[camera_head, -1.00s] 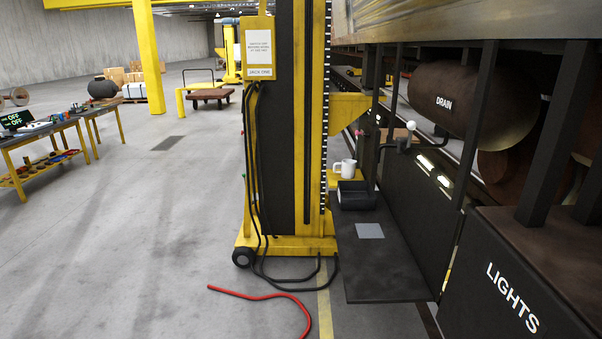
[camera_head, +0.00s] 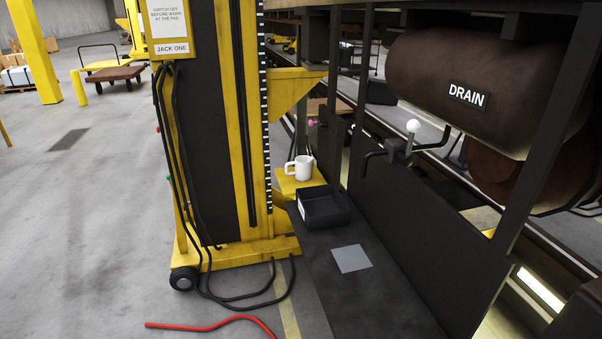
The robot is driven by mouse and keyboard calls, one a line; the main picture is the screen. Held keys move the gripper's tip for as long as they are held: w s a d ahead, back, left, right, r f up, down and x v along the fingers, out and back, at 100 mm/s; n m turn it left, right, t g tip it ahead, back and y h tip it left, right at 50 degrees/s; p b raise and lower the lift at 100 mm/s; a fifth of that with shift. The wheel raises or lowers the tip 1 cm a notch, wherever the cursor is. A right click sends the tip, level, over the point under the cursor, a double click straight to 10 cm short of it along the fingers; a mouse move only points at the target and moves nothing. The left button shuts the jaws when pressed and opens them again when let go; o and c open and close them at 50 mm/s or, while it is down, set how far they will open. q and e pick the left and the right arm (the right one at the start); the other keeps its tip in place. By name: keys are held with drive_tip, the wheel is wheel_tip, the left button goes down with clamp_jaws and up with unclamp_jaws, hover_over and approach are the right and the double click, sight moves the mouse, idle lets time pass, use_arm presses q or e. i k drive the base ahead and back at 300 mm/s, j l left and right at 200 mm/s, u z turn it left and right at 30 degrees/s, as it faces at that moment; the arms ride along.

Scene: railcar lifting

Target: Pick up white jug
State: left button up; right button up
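The white jug (camera_head: 303,168) stands upright on a small yellow shelf (camera_head: 284,186) at the right side of the yellow jack column labelled JACK ONE. Its handle points left. A black open tray (camera_head: 324,208) sits just in front of the jug, on the near side, and looks empty. Neither of my grippers is in view.
A dark platform with a grey square pad (camera_head: 351,258) extends toward me below the tray. A brown DRAIN tank (camera_head: 470,85) and a white-knobbed valve lever (camera_head: 413,127) are on the right. Black cables and a red hose (camera_head: 215,325) lie on the floor. Open floor is left.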

sight(304, 164)
drive_tip(key=z, duration=0.95)
drive_tip(key=i+j+z, duration=0.2)
drive_tip(key=j+z, duration=0.25)
drive_tip(key=j, duration=0.3)
drive_tip(key=j+z, duration=0.4)
drive_tip(key=j, duration=0.35)
drive_tip(key=j+z, duration=0.45)
drive_tip(key=j, duration=0.35)
